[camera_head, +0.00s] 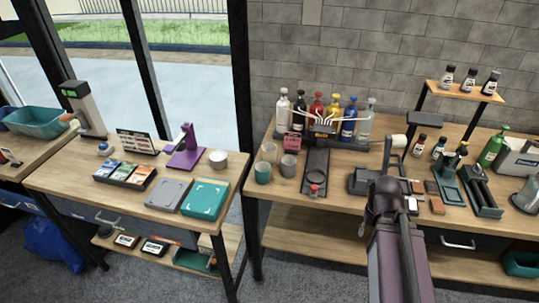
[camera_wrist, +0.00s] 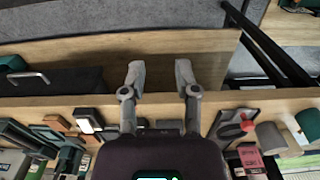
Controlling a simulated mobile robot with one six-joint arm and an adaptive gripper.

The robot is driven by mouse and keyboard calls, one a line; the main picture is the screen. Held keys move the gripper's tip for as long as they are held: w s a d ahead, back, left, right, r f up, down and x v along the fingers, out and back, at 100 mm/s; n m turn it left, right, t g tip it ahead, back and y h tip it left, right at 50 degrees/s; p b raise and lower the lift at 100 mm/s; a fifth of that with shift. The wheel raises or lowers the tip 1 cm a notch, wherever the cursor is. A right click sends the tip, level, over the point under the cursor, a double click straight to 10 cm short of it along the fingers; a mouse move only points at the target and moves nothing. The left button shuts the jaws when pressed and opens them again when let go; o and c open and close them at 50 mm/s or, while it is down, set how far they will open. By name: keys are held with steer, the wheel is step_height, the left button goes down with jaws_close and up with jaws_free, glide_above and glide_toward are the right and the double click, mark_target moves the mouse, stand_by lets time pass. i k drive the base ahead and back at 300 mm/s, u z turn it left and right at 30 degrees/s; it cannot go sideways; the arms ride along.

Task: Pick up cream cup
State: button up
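The cream cup (camera_head: 270,152) stands upright on the right-hand table in the head view, behind a teal cup (camera_head: 263,173) and a grey cup (camera_head: 288,166). In the wrist view, which looks from the table's front edge, the grey cup (camera_wrist: 270,138) and teal cup (camera_wrist: 310,122) are at the right edge; a pale part between them seems to be the cream cup. My gripper (camera_wrist: 160,72) is open and empty, its fingers apart over the table's front edge and lower shelf. In the head view my arm hides it, well right of the cups.
A dark tray with a red-ringed item (camera_head: 315,178) lies right of the cups. Bottles and a caddy (camera_head: 322,130) stand behind. A grey machine (camera_head: 365,180) and small blocks (camera_head: 437,205) sit near my arm.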

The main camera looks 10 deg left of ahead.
mark_target(268, 150)
steer(key=k, duration=1.1)
steer(key=u, duration=0.6)
steer(key=i, duration=1)
